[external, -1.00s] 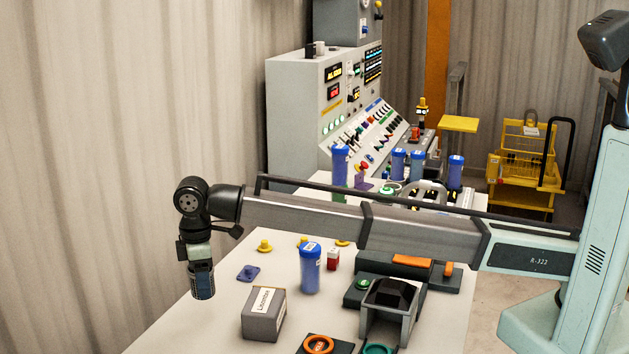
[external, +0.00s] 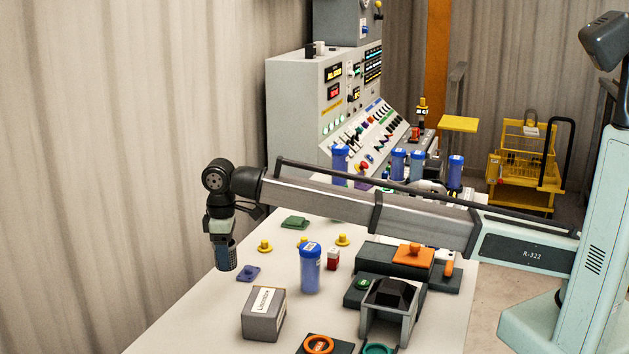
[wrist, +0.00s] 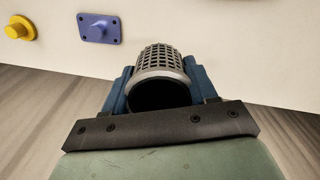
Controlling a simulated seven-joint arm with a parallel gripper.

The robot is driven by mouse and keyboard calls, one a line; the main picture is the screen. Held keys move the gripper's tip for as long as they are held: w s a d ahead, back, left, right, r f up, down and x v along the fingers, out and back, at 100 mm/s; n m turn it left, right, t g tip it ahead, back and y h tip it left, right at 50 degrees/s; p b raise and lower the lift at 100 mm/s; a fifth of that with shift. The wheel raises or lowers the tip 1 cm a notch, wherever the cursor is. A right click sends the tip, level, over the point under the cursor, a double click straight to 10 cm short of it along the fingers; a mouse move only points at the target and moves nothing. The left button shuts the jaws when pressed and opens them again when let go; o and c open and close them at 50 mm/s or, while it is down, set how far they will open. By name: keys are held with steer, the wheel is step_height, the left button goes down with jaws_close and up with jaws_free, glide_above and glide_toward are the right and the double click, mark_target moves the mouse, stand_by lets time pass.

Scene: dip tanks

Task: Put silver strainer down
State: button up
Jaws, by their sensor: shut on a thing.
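The silver strainer (wrist: 162,68) is a perforated metal basket with a solid rim, held between the blue fingers of my gripper (wrist: 158,88) in the wrist view. In the external view my gripper (external: 223,250) points down at the table's left edge, and the strainer (external: 227,260) shows dark and small between the fingers. It hangs upright. The white table (external: 185,325) lies just right of it. I cannot tell its exact height above the table.
A blue plate with a peg (external: 248,273) lies close to the right of my gripper. The table's front left part is clear.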

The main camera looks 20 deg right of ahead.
steer(key=shift+f, duration=4.2)
steer(key=shift+f, duration=0.1)
steer(key=o, duration=1)
steer(key=shift+o, duration=0.2)
step_height(320, 180, up, 12)
steer(key=shift+r, duration=0.15)
